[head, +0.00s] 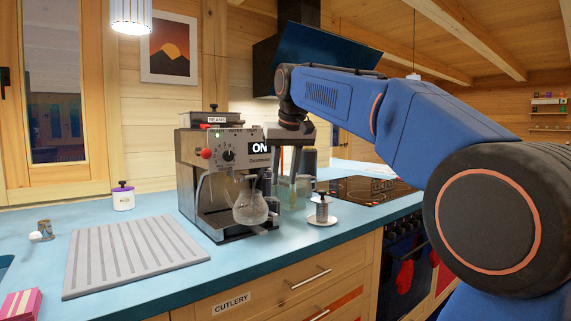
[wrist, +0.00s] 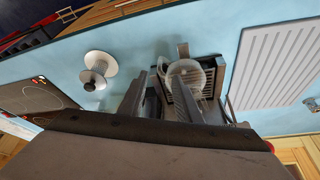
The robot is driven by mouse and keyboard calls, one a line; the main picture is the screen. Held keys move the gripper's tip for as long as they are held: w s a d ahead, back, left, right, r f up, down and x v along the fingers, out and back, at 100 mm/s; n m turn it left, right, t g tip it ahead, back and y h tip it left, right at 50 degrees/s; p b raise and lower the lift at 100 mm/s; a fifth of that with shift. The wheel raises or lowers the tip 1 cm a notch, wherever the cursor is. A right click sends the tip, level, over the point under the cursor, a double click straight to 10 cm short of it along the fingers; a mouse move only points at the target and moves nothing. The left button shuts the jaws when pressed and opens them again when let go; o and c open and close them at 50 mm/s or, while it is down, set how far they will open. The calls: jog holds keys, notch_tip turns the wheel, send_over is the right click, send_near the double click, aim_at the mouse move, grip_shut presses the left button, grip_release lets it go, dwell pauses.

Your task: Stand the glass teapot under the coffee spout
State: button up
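The clear glass teapot (head: 250,208) appears upright at the front of the coffee machine (head: 205,165), below its front panel and at the right part of the slatted drip tray. The wrist view shows the teapot (wrist: 188,74) over the dark slats of the tray. I cannot tell how exactly it lines up with the spout, which is partly hidden. My gripper (wrist: 160,74) points down just beside the teapot, to its right in the head view. Its two fingers look apart, with a narrow gap and nothing clearly held between them.
A grey ribbed draining mat (head: 135,255) lies left. A white jar with a purple lid (head: 123,198) stands behind it. The counter between machine and saucer is narrow.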

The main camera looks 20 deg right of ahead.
aim_at(279, 209)
jog(key=x, duration=1.2)
jog(key=shift+f, duration=0.25)
grip_shut()
